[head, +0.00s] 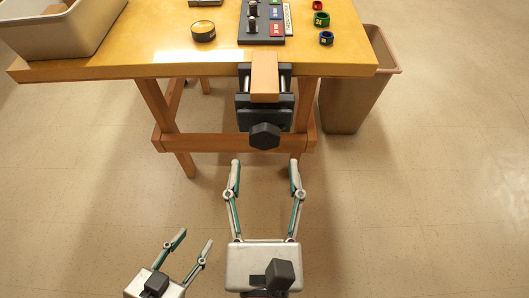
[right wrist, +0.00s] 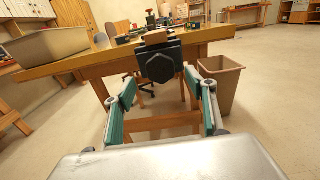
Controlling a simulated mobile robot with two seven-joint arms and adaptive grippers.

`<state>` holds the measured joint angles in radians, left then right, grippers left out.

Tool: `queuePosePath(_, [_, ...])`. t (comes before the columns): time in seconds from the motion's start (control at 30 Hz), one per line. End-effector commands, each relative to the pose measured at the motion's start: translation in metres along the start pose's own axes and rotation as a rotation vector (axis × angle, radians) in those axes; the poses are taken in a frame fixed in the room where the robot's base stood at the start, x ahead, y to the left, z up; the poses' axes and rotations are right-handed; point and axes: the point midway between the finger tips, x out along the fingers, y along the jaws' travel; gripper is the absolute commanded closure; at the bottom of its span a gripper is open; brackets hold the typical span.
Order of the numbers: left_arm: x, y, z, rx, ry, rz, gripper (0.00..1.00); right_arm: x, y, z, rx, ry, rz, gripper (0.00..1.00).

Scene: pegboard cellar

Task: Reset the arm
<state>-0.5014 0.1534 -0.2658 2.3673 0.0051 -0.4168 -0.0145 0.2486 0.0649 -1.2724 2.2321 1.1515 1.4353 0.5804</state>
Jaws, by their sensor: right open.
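My right gripper (head: 264,163) is open and empty in the middle of the head view, in front of the bench. Its fingers are spread wide and point towards the dark vise (head: 265,112) on the bench's front edge. In the right wrist view, the right gripper's fingers (right wrist: 160,78) frame the vise (right wrist: 160,64), apart from it. My left gripper (head: 196,237) is lower and to the left in the head view. Its fingers are apart with nothing between them, over the floor. The rest of both arms is mostly out of view.
The wooden bench (head: 130,55) carries a grey bin (head: 75,32), a round tin (head: 203,31), a dark rack (head: 262,30) and small coloured rings (head: 321,19). A beige waste bin (head: 350,95) stands at its right. The floor (head: 430,200) at the right is clear.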

Motion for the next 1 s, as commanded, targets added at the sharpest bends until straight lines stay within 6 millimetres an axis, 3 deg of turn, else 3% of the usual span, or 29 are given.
queuePosePath(0.2, [0.0, 0.0, 0.001, 0.001, -0.001, 0.0, 0.6, -0.009, 0.0, 0.001, 0.001, 0.0, 0.0, 0.44])
queuePosePath(0.77, [0.0, 0.0, 0.001, 0.001, -0.002, 0.001, 0.6, -0.007, -0.004, 0.004, -0.026, -0.018, -0.01, 0.44])
queuePosePath(0.87, [0.0, 0.001, 0.001, 0.001, -0.002, 0.001, 0.6, -0.002, -0.018, 0.018, -0.139, -0.089, -0.044, 0.44])
queuePosePath(1.0, [0.0, 0.001, 0.001, 0.001, -0.002, 0.001, 0.6, 0.004, -0.044, 0.045, -0.483, -0.249, -0.117, 0.44])
